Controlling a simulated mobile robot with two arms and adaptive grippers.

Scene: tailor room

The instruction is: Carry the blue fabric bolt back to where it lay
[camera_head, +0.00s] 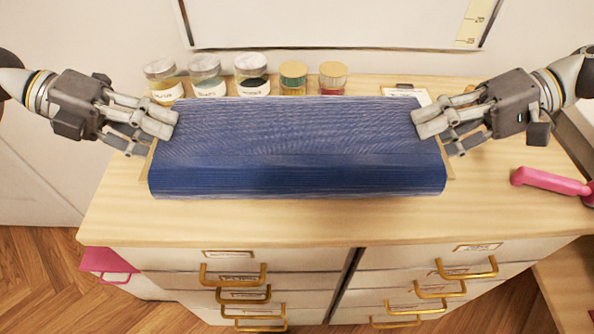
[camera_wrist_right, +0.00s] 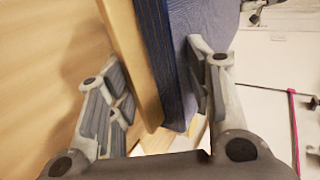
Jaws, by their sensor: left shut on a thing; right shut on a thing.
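The blue fabric bolt (camera_head: 297,145) spans the middle of the head view, its long side running left to right above the wooden cabinet top (camera_head: 300,220). I cannot tell whether it touches the wood. My left gripper (camera_head: 150,130) is shut on its left end, and my right gripper (camera_head: 440,130) is shut on its right end. In the right wrist view the bolt's blue edge (camera_wrist_right: 173,70) and a pale board at its end (camera_wrist_right: 130,60) lie between the fingers of my right gripper (camera_wrist_right: 150,95). The wood under the bolt is hidden.
Several lidded jars, such as a clear one (camera_head: 207,75) and an amber one (camera_head: 332,77), stand behind the bolt. A pink-handled tool (camera_head: 550,181) lies at the right. Drawers with brass handles (camera_head: 233,275) are below the front edge. The front strip of the top is clear.

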